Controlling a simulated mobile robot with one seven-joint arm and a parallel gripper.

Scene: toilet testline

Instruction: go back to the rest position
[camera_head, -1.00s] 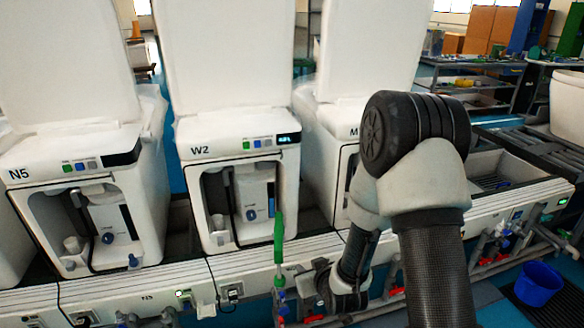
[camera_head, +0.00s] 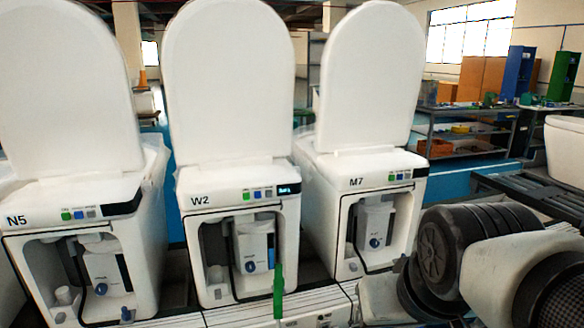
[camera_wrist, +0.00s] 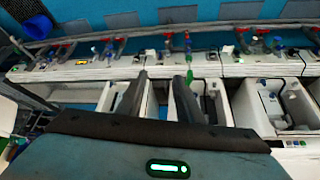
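My gripper (camera_wrist: 161,84) shows in the wrist view with its two dark fingers apart and nothing seen between them. The toilet row lies beyond the fingers, seen from above. In the head view my arm is folded at the lower right, and my gripper is out of sight there.
Toilets N5 (camera_head: 100,212), W2 (camera_head: 230,204) and M7 (camera_head: 372,185) stand in a row with lids up. A green upright handle (camera_head: 278,292) stands in front of W2. A grey shelf (camera_head: 462,112) is at the back right. A blue bucket (camera_wrist: 37,26) is at the wrist view's upper left.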

